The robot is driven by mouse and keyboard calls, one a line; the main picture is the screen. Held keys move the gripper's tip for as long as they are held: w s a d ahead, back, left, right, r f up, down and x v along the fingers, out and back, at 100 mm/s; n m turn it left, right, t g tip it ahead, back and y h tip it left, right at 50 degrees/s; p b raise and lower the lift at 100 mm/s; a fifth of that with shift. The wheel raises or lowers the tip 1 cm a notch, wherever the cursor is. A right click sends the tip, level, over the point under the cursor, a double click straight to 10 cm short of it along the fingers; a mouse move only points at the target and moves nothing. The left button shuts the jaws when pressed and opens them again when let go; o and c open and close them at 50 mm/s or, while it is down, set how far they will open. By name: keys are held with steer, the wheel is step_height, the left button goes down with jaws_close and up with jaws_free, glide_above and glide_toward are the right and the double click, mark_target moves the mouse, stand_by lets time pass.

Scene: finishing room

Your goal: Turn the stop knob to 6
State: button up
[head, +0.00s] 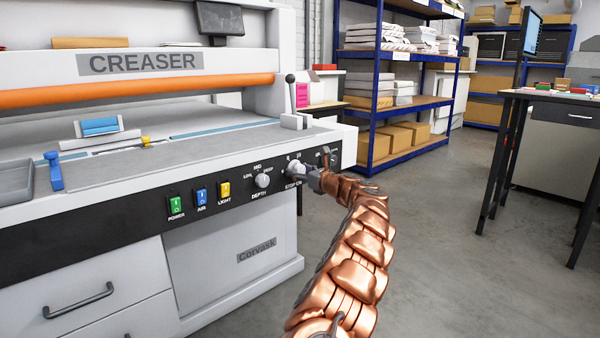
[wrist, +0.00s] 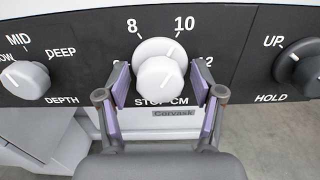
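The stop knob (wrist: 160,78) is a white round knob on the creaser's black control panel, above the label STOP CM. The marks 8, 10 and part of 12 show; no 6 is visible, and the left finger covers part of the dial. My gripper (wrist: 163,95) is open, with one purple-padded finger on each side of the knob and a small gap showing on both sides. In the head view the stop knob (head: 294,168) is partly covered by my gripper (head: 311,180).
The depth knob (wrist: 25,80) is left of the stop knob and the hold knob (wrist: 300,68) is right of it. Green, blue and yellow switches (head: 201,197) are further left. A lever (head: 291,92) rises above the panel. Open floor (head: 430,230) lies right of the machine.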

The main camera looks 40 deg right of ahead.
steer(key=c, duration=1)
steer(key=shift+d, duration=0.15)
steer(key=shift+c, duration=0.2)
